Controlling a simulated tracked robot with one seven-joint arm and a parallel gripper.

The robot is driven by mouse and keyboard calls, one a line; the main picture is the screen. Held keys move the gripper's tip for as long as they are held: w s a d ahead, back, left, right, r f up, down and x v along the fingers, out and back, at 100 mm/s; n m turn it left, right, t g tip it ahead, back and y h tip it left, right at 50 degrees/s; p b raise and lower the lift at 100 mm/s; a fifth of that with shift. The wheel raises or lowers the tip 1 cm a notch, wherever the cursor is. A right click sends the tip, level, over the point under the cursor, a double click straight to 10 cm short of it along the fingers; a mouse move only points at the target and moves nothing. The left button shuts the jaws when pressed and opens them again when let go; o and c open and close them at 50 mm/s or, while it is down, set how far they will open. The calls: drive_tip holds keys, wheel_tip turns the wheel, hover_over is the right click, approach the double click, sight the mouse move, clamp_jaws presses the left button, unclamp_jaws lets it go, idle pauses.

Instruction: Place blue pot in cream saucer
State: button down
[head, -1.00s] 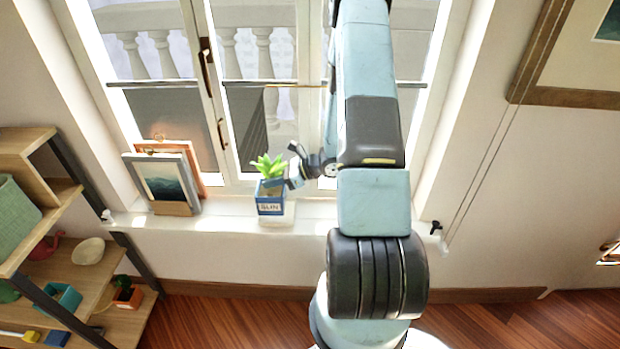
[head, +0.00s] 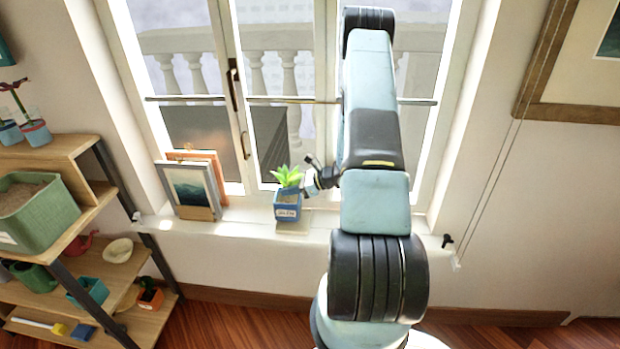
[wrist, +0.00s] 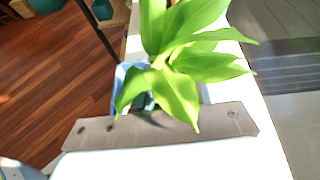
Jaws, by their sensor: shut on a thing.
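The blue pot (head: 288,208), with a white label and a leafy green plant, is at the windowsill in front of the window. My gripper (head: 308,187) is at the pot's right side, shut on it. In the wrist view, the green leaves cover most of the pot, and part of its pale blue rim (wrist: 121,76) shows. A pale, squarish cream saucer (head: 293,229) shows on the sill directly below the pot. I cannot tell whether the pot touches it or is held just above.
Picture frames (head: 190,190) lean on the sill left of the pot. A wooden shelf (head: 60,150) at the left holds a green planter (head: 40,215), a cream bowl (head: 118,250) and small pots. The sill (head: 370,233) is clear to the right.

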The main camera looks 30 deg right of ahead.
sight(288, 197)
drive_tip(key=shift+w+f, duration=0.25)
drive_tip(key=shift+f, duration=0.35)
drive_tip(key=shift+w+f, duration=0.2)
drive_tip(key=shift+f, duration=0.35)
drive_tip(key=c, duration=1.2)
unclamp_jaws()
drive_tip(key=shift+s+a+f, duration=0.25)
drive_tip(key=shift+f, duration=0.35)
drive_tip(key=shift+c, duration=0.2)
drive_tip(key=shift+r, duration=0.15)
